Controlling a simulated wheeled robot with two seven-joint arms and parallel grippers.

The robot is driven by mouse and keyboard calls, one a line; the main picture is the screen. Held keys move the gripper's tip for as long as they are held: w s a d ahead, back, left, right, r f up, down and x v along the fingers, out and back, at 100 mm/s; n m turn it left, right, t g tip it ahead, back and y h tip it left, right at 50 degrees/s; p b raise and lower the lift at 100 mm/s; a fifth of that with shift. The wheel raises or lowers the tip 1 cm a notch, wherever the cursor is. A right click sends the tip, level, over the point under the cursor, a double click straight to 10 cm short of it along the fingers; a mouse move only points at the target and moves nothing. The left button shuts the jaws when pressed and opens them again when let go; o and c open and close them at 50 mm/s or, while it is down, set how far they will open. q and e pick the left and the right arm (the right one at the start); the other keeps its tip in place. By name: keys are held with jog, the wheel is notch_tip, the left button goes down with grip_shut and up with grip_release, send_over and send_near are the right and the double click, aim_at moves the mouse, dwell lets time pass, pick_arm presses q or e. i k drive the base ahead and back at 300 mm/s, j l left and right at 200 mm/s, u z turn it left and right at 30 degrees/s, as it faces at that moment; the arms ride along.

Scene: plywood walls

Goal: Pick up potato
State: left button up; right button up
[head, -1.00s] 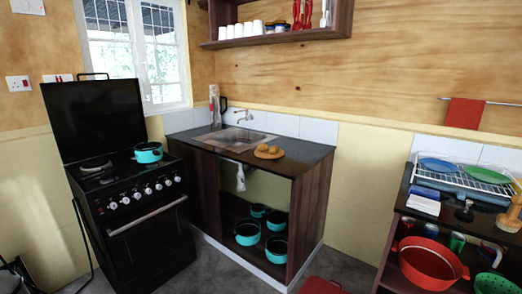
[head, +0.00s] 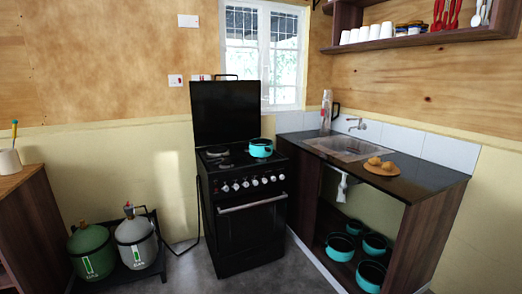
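Two small brown potatoes (head: 380,162) sit close together on a round orange-brown plate or board (head: 381,170). It lies on the dark countertop (head: 420,182) to the right of the sink. At this distance the potatoes are small and their detail is hard to make out. Neither my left gripper nor my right gripper shows in the head view.
The sink (head: 350,147) and tap (head: 357,124) are behind the plate. A black stove (head: 250,230) with a turquoise pot (head: 261,148) stands left of the counter. Turquoise pots (head: 341,245) fill the shelf below. Gas cylinders (head: 90,253) stand at left. The floor before the stove is clear.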

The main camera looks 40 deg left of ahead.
aim_at(375, 161)
jog(key=i+j+z, duration=0.2)
jog(key=i+j, duration=0.15)
jog(key=i, duration=0.25)
jog(key=i+j+z, duration=0.15)
jog(key=i+j, duration=0.25)
jog(key=i, duration=0.2)
